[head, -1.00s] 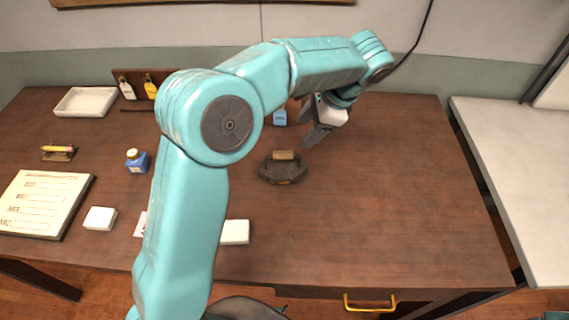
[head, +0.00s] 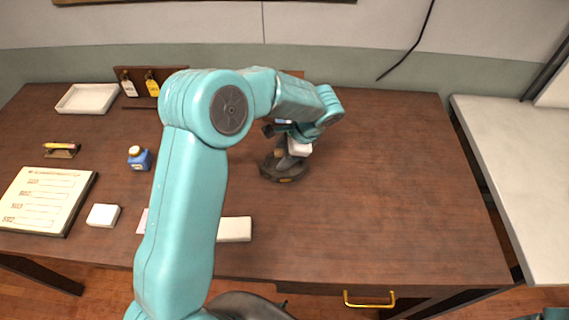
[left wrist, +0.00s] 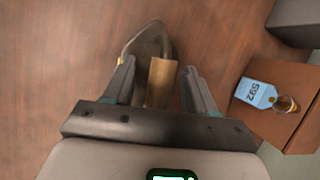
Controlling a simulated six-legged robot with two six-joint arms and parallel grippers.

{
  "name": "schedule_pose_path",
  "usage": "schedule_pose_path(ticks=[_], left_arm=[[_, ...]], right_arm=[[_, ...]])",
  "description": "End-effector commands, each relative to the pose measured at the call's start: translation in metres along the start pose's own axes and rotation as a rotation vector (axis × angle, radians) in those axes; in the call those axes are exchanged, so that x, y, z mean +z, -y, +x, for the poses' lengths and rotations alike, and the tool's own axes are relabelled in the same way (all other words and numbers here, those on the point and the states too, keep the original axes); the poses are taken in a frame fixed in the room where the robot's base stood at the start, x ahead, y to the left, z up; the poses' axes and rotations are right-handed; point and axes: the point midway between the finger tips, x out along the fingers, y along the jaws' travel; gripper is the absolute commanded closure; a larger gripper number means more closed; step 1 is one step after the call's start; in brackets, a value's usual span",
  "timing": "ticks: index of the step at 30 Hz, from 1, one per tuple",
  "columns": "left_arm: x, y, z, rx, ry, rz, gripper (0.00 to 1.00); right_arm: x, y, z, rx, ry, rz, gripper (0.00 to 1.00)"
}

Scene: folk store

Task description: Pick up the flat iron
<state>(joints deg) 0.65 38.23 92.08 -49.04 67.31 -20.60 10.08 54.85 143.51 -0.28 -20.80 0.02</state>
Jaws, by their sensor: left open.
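The flat iron (head: 284,172) is dark, with a wooden handle, and lies on the brown table. In the head view my left gripper (head: 286,160) is down over it and hides its handle. In the left wrist view the handle (left wrist: 160,84) lies between the two open fingers (left wrist: 158,85), with a gap on each side. The iron's dark pointed body (left wrist: 151,40) shows beyond the fingertips. My right gripper is not in view.
A blue tag marked 592 (left wrist: 257,93) hangs at a wooden block (left wrist: 277,118) right of the gripper. A blue bottle (head: 139,160), a white box (head: 235,229) and a white tray (head: 88,98) stand on the table. The table's right side is clear.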

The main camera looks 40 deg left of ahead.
Motion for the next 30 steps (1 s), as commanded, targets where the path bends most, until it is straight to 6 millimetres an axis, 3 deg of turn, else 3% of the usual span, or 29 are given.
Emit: schedule_pose_path(ticks=[4, 9, 30], left_arm=[[-0.0001, -0.0001, -0.0001, 0.000, 0.000, 0.000, 0.44], [-0.0001, -0.0001, -0.0004, 0.000, 0.000, 0.000, 0.99], [-0.0001, 0.0002, -0.0009, -0.002, -0.001, 0.000, 1.00]], right_arm=[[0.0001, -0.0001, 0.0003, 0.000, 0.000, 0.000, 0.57], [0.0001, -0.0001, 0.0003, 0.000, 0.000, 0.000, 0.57], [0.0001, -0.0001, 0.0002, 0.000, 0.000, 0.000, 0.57]])
